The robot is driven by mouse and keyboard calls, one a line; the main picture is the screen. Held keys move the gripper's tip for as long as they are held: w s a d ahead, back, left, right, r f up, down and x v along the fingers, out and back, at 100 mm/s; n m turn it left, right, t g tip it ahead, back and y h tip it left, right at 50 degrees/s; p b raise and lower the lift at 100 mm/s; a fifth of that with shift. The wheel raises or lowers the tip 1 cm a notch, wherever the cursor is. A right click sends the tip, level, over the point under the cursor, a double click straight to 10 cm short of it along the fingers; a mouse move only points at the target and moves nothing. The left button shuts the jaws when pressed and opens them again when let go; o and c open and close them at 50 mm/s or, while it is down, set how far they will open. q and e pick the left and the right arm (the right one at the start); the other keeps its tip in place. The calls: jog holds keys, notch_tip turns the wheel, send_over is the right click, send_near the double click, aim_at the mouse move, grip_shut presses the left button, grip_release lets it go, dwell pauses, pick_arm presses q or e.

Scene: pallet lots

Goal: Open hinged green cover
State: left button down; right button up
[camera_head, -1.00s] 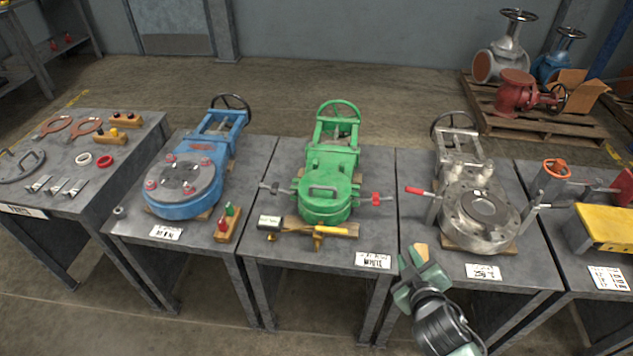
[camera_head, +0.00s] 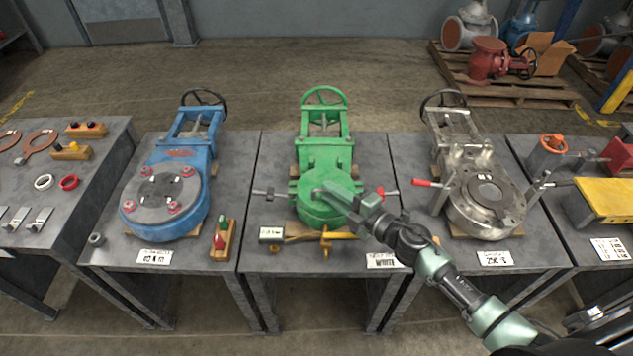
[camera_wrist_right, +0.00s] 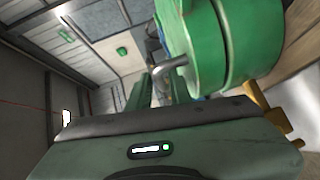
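The green valve (camera_head: 326,155) lies on the middle table with its round green cover (camera_head: 318,214) at the front, lying flat and closed. A grey bar handle (camera_head: 316,191) stands on the cover. In the right wrist view, the bent handle (camera_wrist_right: 171,66) reaches from the green cover (camera_wrist_right: 205,42) to the fingertips (camera_wrist_right: 160,90). The fingers look apart, with the handle's end near the gap; a firm hold is not visible. My left gripper is out of view.
Metal side bolts, one with a red knob (camera_head: 386,194), flank the cover. A yellow tool (camera_head: 326,241) and a block lie in front. A blue valve (camera_head: 170,195) stands left, a grey valve (camera_head: 487,203) with a red-handled lever (camera_head: 424,183) right.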

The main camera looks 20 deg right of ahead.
aim_at(319, 185)
jog(key=x, duration=0.4)
jog(key=shift+w+a, duration=0.15)
jog(key=shift+w, duration=0.05)
jog(key=shift+w+a, duration=0.1)
jog(key=shift+w, duration=0.05)
grip_shut()
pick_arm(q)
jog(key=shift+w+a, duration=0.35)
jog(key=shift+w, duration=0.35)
pick_arm(e)
jog(key=shift+f, duration=0.1)
